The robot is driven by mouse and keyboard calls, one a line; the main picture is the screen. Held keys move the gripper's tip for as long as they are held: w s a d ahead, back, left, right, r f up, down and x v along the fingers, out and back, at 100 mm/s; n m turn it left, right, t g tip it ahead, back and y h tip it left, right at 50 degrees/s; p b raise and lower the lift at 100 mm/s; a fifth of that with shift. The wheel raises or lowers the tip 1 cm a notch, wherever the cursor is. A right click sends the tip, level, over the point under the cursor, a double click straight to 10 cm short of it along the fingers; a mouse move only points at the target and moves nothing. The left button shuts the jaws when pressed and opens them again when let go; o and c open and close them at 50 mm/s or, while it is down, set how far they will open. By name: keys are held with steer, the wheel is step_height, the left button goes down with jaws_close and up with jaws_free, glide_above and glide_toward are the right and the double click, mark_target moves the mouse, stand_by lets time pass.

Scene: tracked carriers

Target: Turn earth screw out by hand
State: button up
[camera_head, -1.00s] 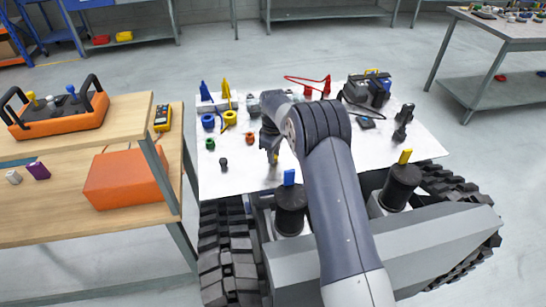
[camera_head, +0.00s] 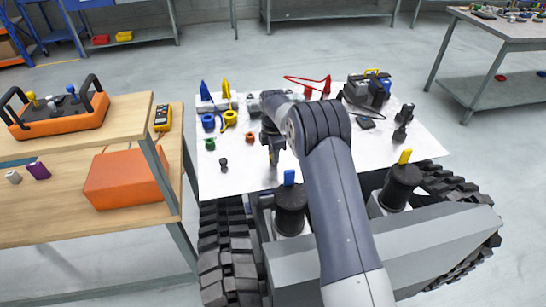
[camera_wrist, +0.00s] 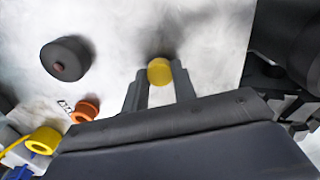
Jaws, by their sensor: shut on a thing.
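A yellow round knob (camera_wrist: 159,71) sits between the two fingertips of my gripper (camera_wrist: 157,82) in the wrist view. My gripper is shut on it, over the white table top. In the head view my gripper (camera_head: 272,156) points down near the front middle of the white table, with a bit of yellow at its tips. I cannot tell from these frames whether the yellow knob is the earth screw, or whether it touches the surface below. My arm hides part of the table behind it.
The white table top (camera_head: 240,180) holds a black knob (camera_head: 223,163), an orange ring (camera_head: 249,137), a green ring (camera_head: 210,144), and blue and yellow clips. Two black posts, one blue-tipped (camera_head: 290,205) and one yellow-tipped (camera_head: 402,185), stand in front. A wooden bench (camera_head: 60,215) is left.

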steer(key=shift+f, duration=0.1)
steer(key=n, duration=0.5)
steer(key=o, duration=0.4)
steer(key=shift+n, duration=0.7)
steer(key=o, duration=0.5)
step_height(320, 180, up, 11)
steer(key=shift+b, duration=0.4)
steer(key=shift+f, duration=0.1)
